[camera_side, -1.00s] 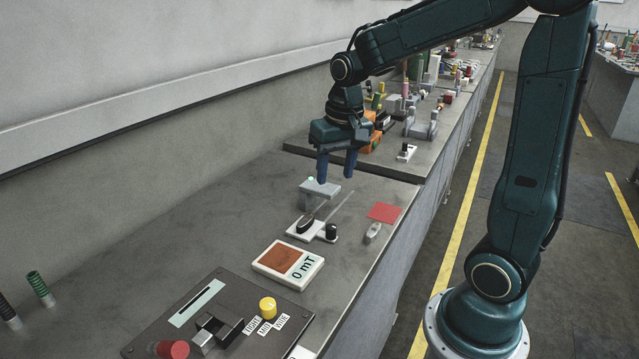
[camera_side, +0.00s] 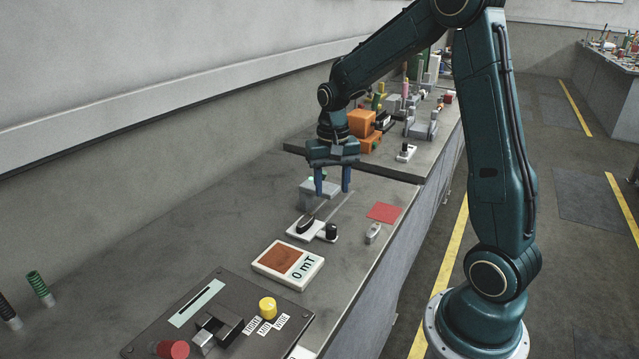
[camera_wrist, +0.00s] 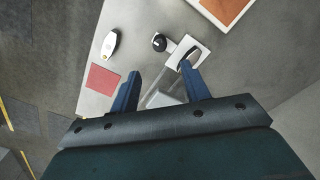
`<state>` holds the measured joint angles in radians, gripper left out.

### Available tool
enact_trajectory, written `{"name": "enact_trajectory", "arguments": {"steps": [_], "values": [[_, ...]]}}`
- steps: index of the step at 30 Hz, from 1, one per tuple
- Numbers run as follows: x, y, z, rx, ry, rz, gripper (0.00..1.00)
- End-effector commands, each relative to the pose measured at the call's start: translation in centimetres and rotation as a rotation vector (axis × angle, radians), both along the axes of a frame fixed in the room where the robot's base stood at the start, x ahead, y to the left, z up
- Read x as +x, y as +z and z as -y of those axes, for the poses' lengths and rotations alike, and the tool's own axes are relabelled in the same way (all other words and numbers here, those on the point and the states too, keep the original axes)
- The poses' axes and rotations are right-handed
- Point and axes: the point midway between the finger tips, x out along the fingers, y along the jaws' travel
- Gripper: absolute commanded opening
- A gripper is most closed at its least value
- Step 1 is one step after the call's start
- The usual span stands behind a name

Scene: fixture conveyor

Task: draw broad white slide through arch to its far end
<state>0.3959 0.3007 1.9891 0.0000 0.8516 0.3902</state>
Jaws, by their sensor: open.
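The broad white slide (camera_side: 302,231) lies flat on the bench and carries a black oval handle (camera_side: 305,223). It also shows in the wrist view (camera_wrist: 199,48), where its handle appears just beyond one fingertip. A dark round knob (camera_side: 331,231) stands on the white part at its right. The grey arch (camera_side: 310,200) stands behind the slide, with a thin pale rail beside it; the fingers partly hide it. My gripper (camera_side: 333,191) is open and empty, pointing down above the arch area. In the wrist view my gripper (camera_wrist: 159,74) has its fingers spread, with grey surfaces between them.
A red square (camera_side: 384,212) and a small pale oval piece (camera_side: 373,232) lie to the right, near the bench edge. A meter reading 0 mT (camera_side: 288,264) and a dark control panel (camera_side: 218,320) are nearer the camera. Orange blocks (camera_side: 362,123) stand behind.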

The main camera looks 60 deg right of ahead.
Motion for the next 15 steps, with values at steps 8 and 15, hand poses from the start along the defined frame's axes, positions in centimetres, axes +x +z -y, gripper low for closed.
{"name": "enact_trajectory", "arguments": {"steps": [8, 15], "values": [[-0.1, -3.4, 0.0, 0.002, 0.001, -0.005, 0.46], [-0.1, -7.1, -0.1, 0.001, 0.001, -0.004, 0.46]]}}
